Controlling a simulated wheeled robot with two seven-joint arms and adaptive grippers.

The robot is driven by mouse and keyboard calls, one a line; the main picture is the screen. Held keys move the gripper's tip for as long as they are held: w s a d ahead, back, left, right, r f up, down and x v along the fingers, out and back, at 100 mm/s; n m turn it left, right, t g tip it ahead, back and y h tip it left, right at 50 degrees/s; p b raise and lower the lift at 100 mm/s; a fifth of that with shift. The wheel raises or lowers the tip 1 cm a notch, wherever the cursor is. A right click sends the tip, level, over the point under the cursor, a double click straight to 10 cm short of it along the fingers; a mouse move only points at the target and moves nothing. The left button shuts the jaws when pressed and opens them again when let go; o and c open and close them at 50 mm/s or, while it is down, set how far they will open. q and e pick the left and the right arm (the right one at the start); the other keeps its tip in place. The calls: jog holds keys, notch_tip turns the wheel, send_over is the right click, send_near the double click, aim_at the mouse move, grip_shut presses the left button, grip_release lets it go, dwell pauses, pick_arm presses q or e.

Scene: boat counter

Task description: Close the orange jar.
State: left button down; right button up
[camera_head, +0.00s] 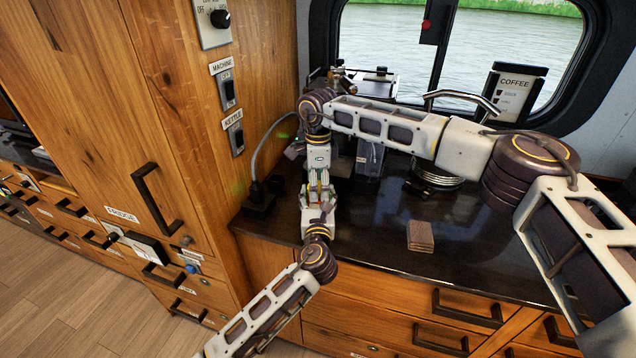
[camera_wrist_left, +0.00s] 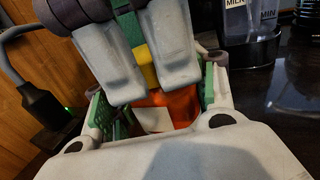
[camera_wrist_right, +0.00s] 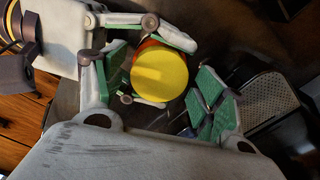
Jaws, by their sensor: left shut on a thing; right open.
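The orange jar (camera_wrist_left: 178,106) is between the fingers of my left gripper (camera_head: 322,206), which is shut on it above the counter's left end. The yellow lid (camera_wrist_right: 160,75) sits on top of the jar; whether it is fully seated cannot be told. It also shows in the left wrist view (camera_wrist_left: 148,72). My right gripper (camera_head: 319,182) points down from above. Its open fingers stand either side of the lid in the right wrist view, with gaps between. In the head view the grippers hide most of the jar and lid.
A black plug with a cable (camera_head: 258,198) stands close to the left, beside the wooden cabinet. Labelled clear containers (camera_head: 369,160) and a kettle (camera_head: 436,180) are behind and right. Brown coasters (camera_head: 420,237) lie on the dark counter (camera_head: 375,235), which has free room around them.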

jog(key=shift+c, duration=0.3)
jog(key=c, duration=1)
pick_arm(q)
jog(key=shift+r, duration=0.1)
pick_arm(e)
jog(key=shift+m, duration=1.6)
jog(key=o, duration=1.1)
